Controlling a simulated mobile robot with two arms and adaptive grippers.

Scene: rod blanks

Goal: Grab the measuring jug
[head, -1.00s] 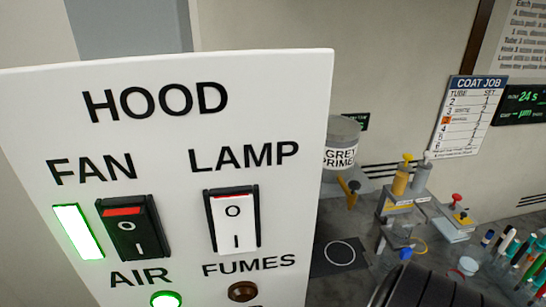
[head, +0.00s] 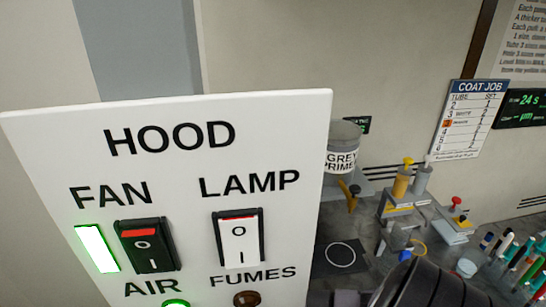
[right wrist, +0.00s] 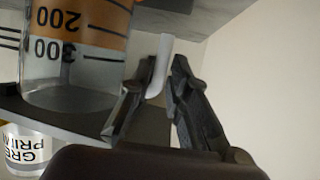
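The measuring jug (right wrist: 75,70) is at the left of the right wrist view, clear with dark graduation marks and orange contents. Its numbers appear upside down there. Its pale handle (right wrist: 160,65) stands out to the right of the body. My right gripper (right wrist: 163,82) has its two dark fingers drawn in around this handle, one on each side, and looks shut on it. Part of the handle is hidden behind the fingers. In the head view the jug cannot be made out, and a dark rounded part of my arm covers the lower right. My left gripper is not in view.
The white HOOD panel (head: 180,170) fills the head view's left and blocks the bench behind it. A grey primer can (head: 342,150), bottles on a stand (head: 402,180), a red-knobbed fixture (head: 455,225) and several pens (head: 510,250) crowd the bench. A ringed dark mat (head: 340,255) is empty.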

